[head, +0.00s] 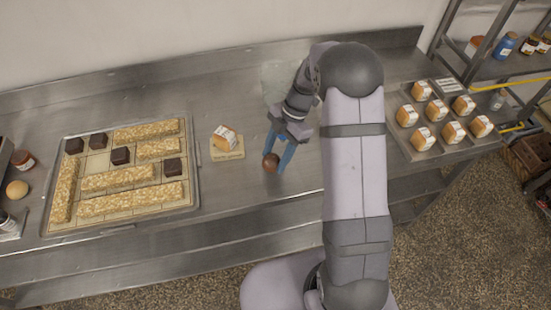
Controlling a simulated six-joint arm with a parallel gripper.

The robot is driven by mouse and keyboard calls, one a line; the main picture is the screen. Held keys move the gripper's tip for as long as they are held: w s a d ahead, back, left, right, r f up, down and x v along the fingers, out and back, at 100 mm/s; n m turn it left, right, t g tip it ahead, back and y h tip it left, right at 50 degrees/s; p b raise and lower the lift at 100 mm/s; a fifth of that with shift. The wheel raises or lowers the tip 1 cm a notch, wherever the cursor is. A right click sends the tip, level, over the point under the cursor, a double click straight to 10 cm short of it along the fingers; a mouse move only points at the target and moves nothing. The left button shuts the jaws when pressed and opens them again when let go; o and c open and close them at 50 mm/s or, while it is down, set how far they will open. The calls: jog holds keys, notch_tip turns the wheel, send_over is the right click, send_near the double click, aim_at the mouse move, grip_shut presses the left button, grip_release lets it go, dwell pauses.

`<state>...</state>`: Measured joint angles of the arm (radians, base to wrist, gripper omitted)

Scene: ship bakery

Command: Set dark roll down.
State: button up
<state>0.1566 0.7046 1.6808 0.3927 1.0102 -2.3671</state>
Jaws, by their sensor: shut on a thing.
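The dark roll (270,162) is a small round brown thing at the tips of my gripper (278,158). My gripper has blue fingers, points down over the steel counter and is shut on the roll. The roll is near the middle of the counter, to the right of a small wooden board. I cannot tell whether the roll touches the counter or hangs just above it.
A wrapped loaf (225,137) sits on the small wooden board (228,154). A tray (190,203) at left holds long oat bars and several dark squares. Another tray (436,154) at right holds several wrapped loaves. The counter (240,185) in front of the board is clear.

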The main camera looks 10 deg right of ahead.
jog(key=shift+f, duration=1.25)
jog(key=shift+f, duration=0.1)
jog(key=shift+f, duration=0.1)
jog(key=o, duration=1)
jog(key=shift+o, duration=0.2)
jog(key=shift+r, duration=0.25)
jog(key=b+v, duration=0.3)
jog(key=v, duration=0.9)
jog(key=s+a+f+m+t+h, duration=0.1)
jog(key=s+f+m+h, duration=0.1)
jog(key=s+m, duration=0.8)
jog(key=s+a+f+m+h, duration=0.1)
jog(key=s+f+m+h, duration=0.1)
jog(key=s+m, duration=0.8)
jog(key=shift+s+a+f+m+t, duration=0.35)
jog(key=shift+f+m, duration=0.2)
jog(key=shift+m, duration=0.65)
